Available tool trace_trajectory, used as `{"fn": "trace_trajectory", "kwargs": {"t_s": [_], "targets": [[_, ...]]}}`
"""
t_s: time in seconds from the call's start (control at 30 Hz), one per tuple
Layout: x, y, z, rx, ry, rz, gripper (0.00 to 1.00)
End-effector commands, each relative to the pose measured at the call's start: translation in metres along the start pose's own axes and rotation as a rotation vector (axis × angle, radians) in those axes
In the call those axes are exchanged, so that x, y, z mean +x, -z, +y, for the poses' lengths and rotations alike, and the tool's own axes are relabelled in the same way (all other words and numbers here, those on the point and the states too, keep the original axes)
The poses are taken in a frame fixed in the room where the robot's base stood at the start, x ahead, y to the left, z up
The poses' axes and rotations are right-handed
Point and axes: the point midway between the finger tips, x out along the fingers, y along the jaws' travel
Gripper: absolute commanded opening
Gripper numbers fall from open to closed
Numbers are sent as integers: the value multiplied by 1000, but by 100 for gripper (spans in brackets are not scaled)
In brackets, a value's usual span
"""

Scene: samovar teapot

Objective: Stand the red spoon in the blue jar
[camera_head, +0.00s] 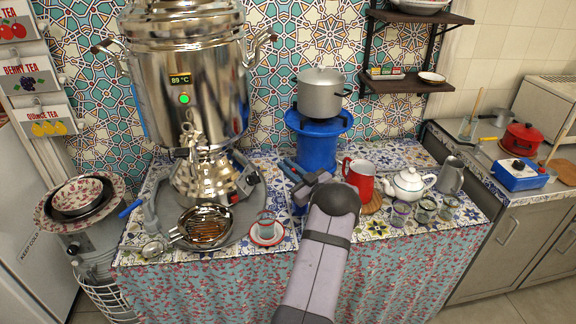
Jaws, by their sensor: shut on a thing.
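My gripper (303,180) is over the middle of the patterned counter, in front of the large blue cylinder (317,150). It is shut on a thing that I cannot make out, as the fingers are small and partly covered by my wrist. I cannot pick out the red spoon anywhere. I cannot clearly make out a blue jar either; a dark blue patch shows just below the fingers, largely hidden by my arm.
A samovar (190,80) stands at left, with a strainer (205,228) and a glass on a saucer (267,236) before it. A pot (320,95) tops the blue cylinder. Right of my arm are a red mug (359,180), a white teapot (408,183) and several glasses (424,208).

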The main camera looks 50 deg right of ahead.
Motion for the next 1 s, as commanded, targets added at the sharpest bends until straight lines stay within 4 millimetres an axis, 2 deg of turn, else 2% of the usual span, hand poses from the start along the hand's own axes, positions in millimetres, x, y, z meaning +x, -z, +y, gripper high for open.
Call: {"fn": "trace_trajectory", "kwargs": {"t_s": [0.03,0.5,1.0], "targets": [[-1,-8,0,0,-1,-1,0],[-2,-40,0,0,-1,-1,0],[-2,-49,1,0,-1,-1,0]]}}
